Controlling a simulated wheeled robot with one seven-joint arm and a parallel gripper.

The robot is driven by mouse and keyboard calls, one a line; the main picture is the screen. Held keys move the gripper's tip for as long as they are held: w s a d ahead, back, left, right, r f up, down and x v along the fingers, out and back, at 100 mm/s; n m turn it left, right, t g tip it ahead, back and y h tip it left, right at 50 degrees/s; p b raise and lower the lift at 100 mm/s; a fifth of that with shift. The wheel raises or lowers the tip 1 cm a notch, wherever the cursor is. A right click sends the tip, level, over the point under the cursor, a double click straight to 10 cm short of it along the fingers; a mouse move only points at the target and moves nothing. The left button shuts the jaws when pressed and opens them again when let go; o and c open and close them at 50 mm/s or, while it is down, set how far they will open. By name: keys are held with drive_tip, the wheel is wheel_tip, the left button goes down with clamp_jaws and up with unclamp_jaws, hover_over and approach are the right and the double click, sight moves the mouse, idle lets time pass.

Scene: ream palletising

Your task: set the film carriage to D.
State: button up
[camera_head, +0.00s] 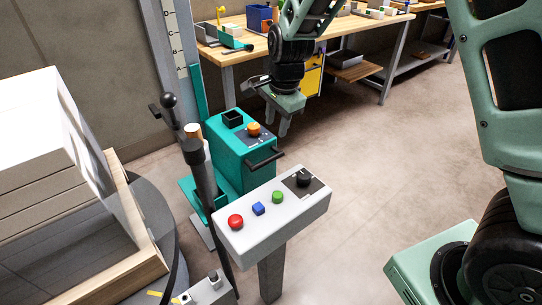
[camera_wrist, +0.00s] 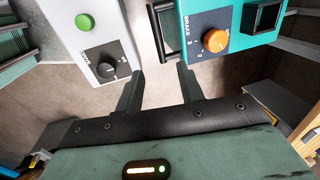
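The film carriage is a teal box (camera_head: 232,160) low on the upright mast (camera_head: 166,55), whose pale scale (camera_head: 174,42) shows the letters D at top down to A. An orange brake knob (camera_head: 254,129) and a black handle (camera_head: 264,158) are on the box. The wrist view shows the knob (camera_wrist: 215,40) on a dark plate marked BRAKE, at upper right, and the handle (camera_wrist: 157,30). My gripper (camera_head: 277,118) is open and empty, above and right of the carriage. Its two fingers (camera_wrist: 159,70) are apart with only floor between them. The carriage's exact letter is unclear.
A grey control box (camera_head: 270,215) with red, blue and green buttons and a black knob (camera_head: 304,179) stands in front of the carriage. A pallet of white reams (camera_head: 50,150) is at left. A workbench (camera_head: 345,25) stands behind.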

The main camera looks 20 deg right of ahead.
sight(270, 157)
drive_tip(key=f, duration=0.4)
drive_tip(key=w+f, duration=0.1)
drive_tip(key=f, duration=0.3)
drive_tip(key=w+a+f+b, duration=0.1)
drive_tip(key=f, duration=0.3)
drive_tip(key=shift+f, duration=0.3)
drive_tip(key=shift+c, duration=0.4)
clamp_jaws()
